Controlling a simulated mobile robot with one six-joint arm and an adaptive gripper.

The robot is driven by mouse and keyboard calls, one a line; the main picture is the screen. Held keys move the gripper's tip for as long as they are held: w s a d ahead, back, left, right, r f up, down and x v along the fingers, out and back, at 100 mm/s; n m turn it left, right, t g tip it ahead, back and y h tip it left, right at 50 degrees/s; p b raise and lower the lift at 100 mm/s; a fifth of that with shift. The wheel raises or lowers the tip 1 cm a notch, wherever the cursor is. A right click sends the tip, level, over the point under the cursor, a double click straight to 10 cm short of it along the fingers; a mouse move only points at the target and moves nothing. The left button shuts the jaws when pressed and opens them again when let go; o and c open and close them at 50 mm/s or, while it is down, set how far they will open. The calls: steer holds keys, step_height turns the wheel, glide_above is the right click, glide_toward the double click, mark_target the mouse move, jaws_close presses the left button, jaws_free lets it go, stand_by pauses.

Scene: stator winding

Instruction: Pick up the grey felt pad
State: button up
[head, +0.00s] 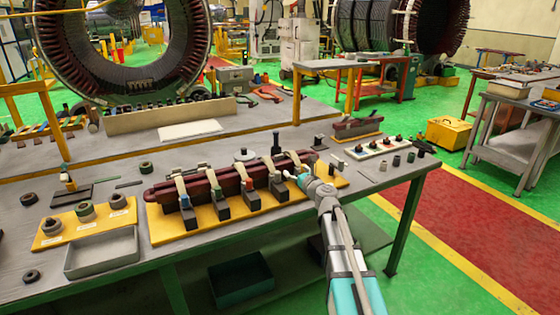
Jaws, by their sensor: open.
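I cannot pick out the grey felt pad with certainty. A flat pale slab (192,130) lies on the bench at the back, and a dark flat piece (70,197) lies at the left; neither is clearly felt. My gripper (292,175) is open at the end of my arm, near the right end of the dark red coil bars (215,187). It is small in the picture and partly merges with the parts behind it, so I cannot tell whether it touches anything. The bench just behind it is partly hidden.
The coil bars rest in black clamps on a yellow base (165,232). A grey open tray (102,250) and a yellow board with ring parts (58,236) stand left. A white tray (378,147) and small cylinders (396,160) stand right. The bench's front right is clear.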

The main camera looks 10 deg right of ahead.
mark_target(280, 156)
steer(key=shift+x, duration=3.95)
steer(key=shift+x, duration=2.75)
steer(key=c, duration=0.9)
